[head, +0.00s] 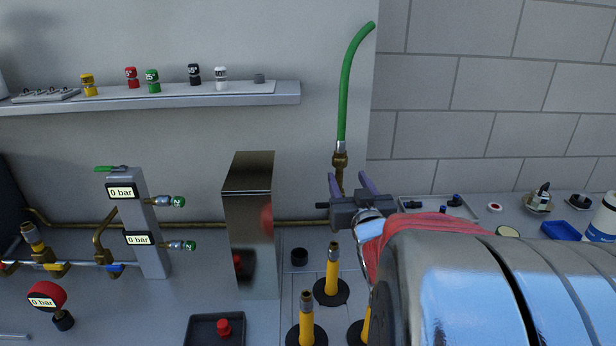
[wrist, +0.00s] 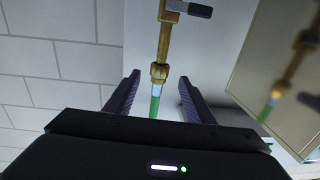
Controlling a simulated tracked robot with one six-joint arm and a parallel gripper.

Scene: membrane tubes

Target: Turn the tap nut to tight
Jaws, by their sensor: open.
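The brass tap nut (head: 340,160) joins the green hose (head: 345,95) to the brass tap pipe (head: 339,181) against the wall in the head view. In the wrist view the nut (wrist: 159,72) is at the upper middle, with the brass pipe (wrist: 163,40) above it and the hose (wrist: 155,103) below it. My gripper (head: 350,179) is open just below the nut in the head view. In the wrist view my gripper (wrist: 158,85) has its fingers on both sides of the hose and nut line, with clear gaps and no contact seen. The lower pipe is partly hidden by my gripper.
A tall metal box (head: 250,220) stands left of my gripper and mirrors the pipe in the wrist view. Yellow tubes on black bases (head: 332,275) stand below my gripper. A shelf (head: 200,97) holds small coloured caps. A grey tray (head: 440,207) lies to the right.

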